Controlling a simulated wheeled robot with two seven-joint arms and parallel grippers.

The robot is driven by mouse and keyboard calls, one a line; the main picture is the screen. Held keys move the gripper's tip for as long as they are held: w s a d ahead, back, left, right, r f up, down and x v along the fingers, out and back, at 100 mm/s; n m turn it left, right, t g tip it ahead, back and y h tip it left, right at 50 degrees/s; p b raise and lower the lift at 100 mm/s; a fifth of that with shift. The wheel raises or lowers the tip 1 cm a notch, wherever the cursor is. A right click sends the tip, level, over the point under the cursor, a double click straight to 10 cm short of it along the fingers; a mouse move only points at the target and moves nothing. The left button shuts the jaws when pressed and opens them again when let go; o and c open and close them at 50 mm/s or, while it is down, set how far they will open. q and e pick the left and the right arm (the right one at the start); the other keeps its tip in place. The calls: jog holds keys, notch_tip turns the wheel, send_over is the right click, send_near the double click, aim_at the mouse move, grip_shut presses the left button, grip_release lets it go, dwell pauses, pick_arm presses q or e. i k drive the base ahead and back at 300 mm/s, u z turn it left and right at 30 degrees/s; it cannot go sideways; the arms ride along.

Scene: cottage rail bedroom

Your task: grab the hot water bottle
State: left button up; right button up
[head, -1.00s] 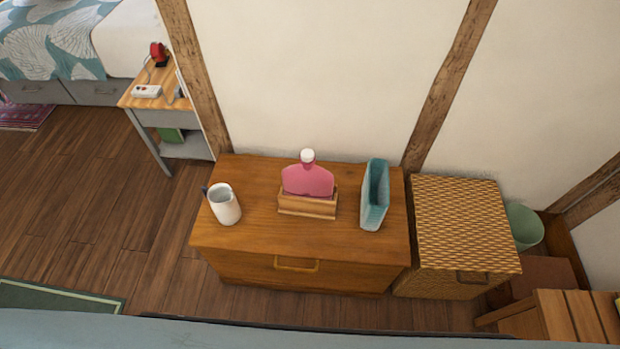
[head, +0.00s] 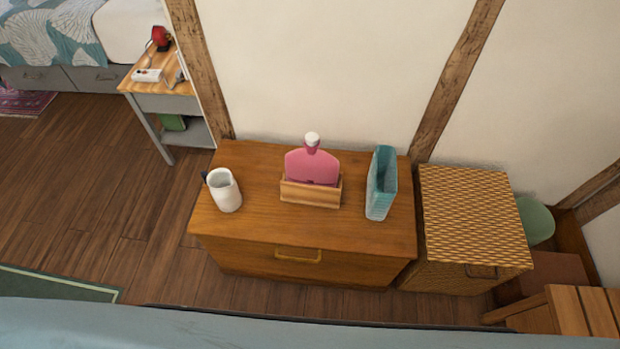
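The pink hot water bottle (head: 312,165) with a white cap stands upright in a small wooden holder (head: 310,193). The holder's front hides the bottle's lower part. Both are on top of a wooden chest (head: 262,222) with a drawer handle, against the wall. Neither of my grippers shows in the head view.
On the chest, a white mug (head: 225,192) stands left of the holder and a teal container (head: 381,184) right of it. A woven basket box (head: 470,215) adjoins the chest on the right. A side table (head: 165,101) stands at back left. Open wood floor lies left of the chest.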

aim_at(309, 165)
jog(key=u, duration=1.25)
jog(key=i, duration=0.4)
jog(key=z, duration=0.8)
